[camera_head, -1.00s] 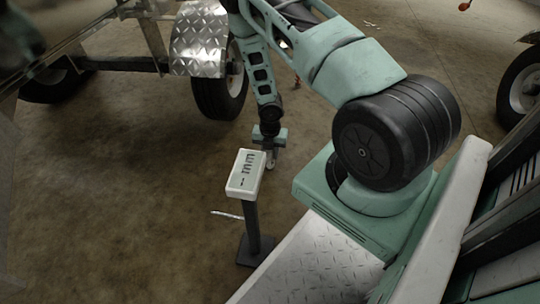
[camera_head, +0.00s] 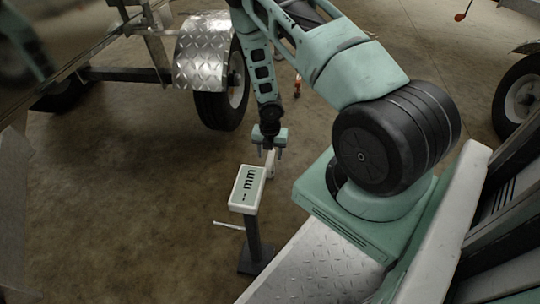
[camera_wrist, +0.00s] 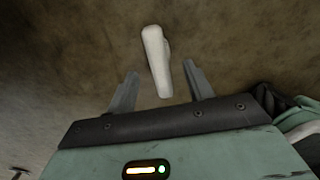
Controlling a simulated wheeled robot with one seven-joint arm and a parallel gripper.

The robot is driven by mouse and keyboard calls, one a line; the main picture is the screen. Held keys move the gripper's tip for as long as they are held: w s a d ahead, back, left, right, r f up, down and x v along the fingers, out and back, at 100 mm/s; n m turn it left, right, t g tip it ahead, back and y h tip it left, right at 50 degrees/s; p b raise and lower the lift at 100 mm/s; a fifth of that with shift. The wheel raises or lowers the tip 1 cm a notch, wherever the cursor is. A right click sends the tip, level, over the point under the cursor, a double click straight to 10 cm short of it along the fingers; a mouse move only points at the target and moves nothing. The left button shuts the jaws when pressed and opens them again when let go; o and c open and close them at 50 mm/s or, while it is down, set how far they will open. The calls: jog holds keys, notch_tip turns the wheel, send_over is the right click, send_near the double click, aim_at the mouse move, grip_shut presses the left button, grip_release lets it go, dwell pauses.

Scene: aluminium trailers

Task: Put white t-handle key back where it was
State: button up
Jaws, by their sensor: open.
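A smooth white elongated piece (camera_wrist: 157,60), which looks like the white t-handle key, shows in the wrist view. It lies ahead of and between my open gripper's (camera_wrist: 157,88) fingers, with a gap on both sides. Only one white bar shows, so I cannot make out a T shape. In the head view the white piece (camera_head: 270,164) shows just below my gripper (camera_head: 270,154), close to the right edge of a white-topped stand (camera_head: 234,208). Whether it touches the stand or anything else cannot be told.
The stand has a dark post and base on the concrete floor. A thin pale rod (camera_head: 228,225) shows beside the post. A trailer wheel (camera_head: 222,108) with a metal fender (camera_head: 202,60) is behind, and another wheel (camera_head: 518,95) is at right. Floor at left is clear.

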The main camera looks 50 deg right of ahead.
notch_tip(320, 180, up, 7)
jog(key=p, duration=0.3)
jog(key=w+a+r+m+t, duration=0.1)
jog(key=w+a+r+m, duration=0.2)
jog(key=a+r+m, duration=1.15)
jog(key=s+a+r+m+g, duration=0.1)
jog(key=s+a+r+m, duration=0.1)
jog(key=s+a+r, duration=1.7)
jog(key=shift+s+r+y, duration=0.3)
jog(key=shift+s+r, duration=0.15)
jog(key=shift+s, duration=0.45)
jog(key=shift+a, duration=0.1)
